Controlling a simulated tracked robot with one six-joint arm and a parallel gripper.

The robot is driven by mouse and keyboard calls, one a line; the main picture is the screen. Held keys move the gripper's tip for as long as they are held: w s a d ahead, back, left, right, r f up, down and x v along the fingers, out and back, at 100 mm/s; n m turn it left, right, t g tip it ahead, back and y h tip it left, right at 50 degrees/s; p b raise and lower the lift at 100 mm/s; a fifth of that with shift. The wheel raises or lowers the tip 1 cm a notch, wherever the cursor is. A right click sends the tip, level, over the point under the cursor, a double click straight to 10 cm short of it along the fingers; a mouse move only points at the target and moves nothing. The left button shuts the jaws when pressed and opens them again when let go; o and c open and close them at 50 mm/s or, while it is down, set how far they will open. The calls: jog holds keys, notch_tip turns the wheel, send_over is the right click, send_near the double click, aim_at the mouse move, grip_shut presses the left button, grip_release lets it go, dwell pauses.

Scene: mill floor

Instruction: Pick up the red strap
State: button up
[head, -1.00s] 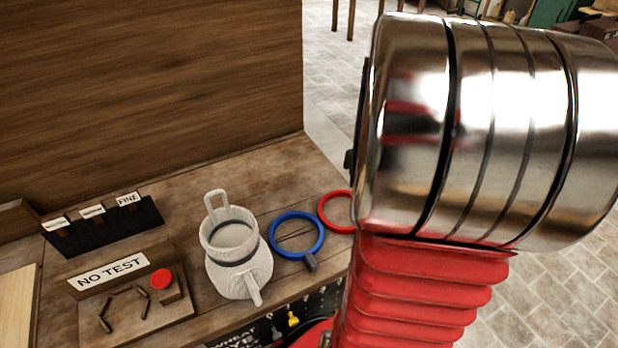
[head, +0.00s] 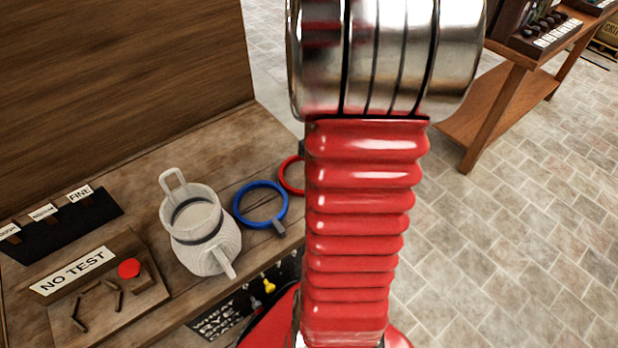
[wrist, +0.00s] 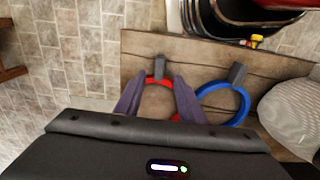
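The red strap (head: 290,176) is a ring lying on the wooden bench (head: 150,165), partly hidden by my arm in the head view. In the wrist view the red strap (wrist: 157,81) shows with a dark grey tab at its top. My gripper (wrist: 160,80) is open, with one finger to the left and one to the right of the ring. The lower part of the ring is hidden by my gripper. I cannot tell whether the fingers touch it. My gripper is hidden behind my arm in the head view.
A blue ring (head: 260,206) with a grey tab lies beside the red one. A pale ribbed jug (head: 205,240) stands left of it. A wooden table (head: 490,110) stands at right on open floor.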

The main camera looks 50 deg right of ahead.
jog(key=shift+f, duration=0.35)
jog(key=shift+w+d+f, duration=0.1)
jog(key=shift+f, duration=2.5)
grip_shut()
